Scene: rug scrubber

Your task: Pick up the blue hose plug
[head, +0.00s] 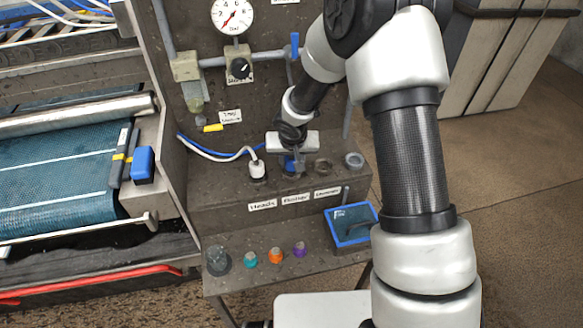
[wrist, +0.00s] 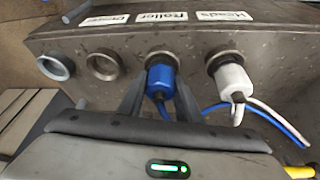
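The blue hose plug (wrist: 161,80) sits in the socket by the Roller label in the wrist view, with a blue hose running from it. In the head view a bit of its blue (head: 289,163) shows beneath my gripper (head: 293,160). In the wrist view the two dark fingers of my gripper (wrist: 160,92) stand on either side of the plug, with narrow gaps between them and it. The gripper looks open, and nothing is held. The lower part of the plug and hose is partly hidden by the gripper body.
A white plug (wrist: 232,80) with a white hose fills the neighbouring Heads socket. An empty brown ring socket (wrist: 103,65) and a grey ring socket (wrist: 55,67) lie on the other side. A blue tray (head: 347,239) and several small coloured caps lie on the shelf below.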

